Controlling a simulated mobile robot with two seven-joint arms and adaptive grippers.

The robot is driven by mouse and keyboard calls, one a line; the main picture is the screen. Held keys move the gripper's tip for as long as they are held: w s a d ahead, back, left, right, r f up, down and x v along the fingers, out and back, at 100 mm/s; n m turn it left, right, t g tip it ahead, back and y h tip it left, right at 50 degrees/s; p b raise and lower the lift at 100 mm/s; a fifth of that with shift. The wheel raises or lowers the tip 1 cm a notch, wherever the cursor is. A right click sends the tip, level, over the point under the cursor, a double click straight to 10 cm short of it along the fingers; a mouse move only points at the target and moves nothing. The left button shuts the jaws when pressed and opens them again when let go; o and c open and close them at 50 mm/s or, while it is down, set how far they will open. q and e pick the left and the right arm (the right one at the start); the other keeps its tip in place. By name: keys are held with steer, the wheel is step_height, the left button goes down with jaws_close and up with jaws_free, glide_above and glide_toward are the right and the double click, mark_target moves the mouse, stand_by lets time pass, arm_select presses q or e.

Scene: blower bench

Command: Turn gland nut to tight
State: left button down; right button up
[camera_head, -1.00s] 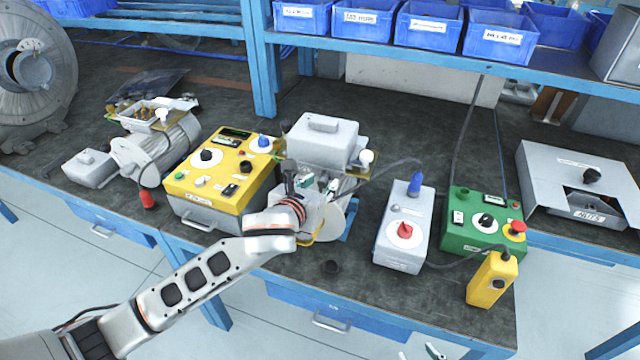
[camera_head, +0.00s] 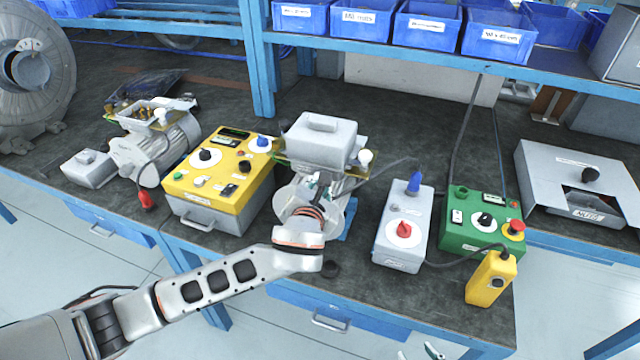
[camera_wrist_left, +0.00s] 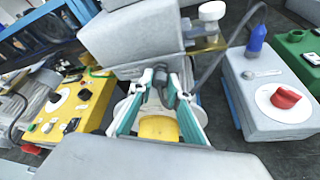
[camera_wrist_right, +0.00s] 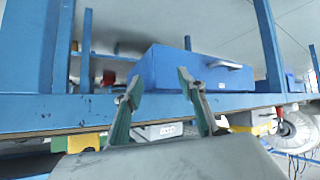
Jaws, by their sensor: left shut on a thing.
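The gland nut (camera_wrist_left: 171,88) is a small dark round part on the cable entry below the grey terminal box (camera_head: 322,140). In the left wrist view, my left gripper (camera_wrist_left: 166,84) has a fingertip on each side of it and is shut on it. The grey cable (camera_wrist_left: 205,65) runs from there to the right. In the head view my left wrist hides the nut and most of the fingers. My right gripper (camera_head: 432,351) shows at the bottom edge of the head view; in the right wrist view (camera_wrist_right: 160,88) its fingers are apart and empty.
A yellow control box (camera_head: 222,170) stands left of the held assembly. A grey box with a red knob (camera_head: 404,228) and a green control box (camera_head: 482,222) stand to the right. A small dark round piece (camera_head: 331,268) lies near the bench front. A blue drawer (camera_wrist_right: 195,70) faces my right gripper.

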arm_select(q)
steer(key=c, duration=1.9)
jaws_free()
steer(key=v, duration=1.2)
steer(key=shift+d+f, duration=0.1)
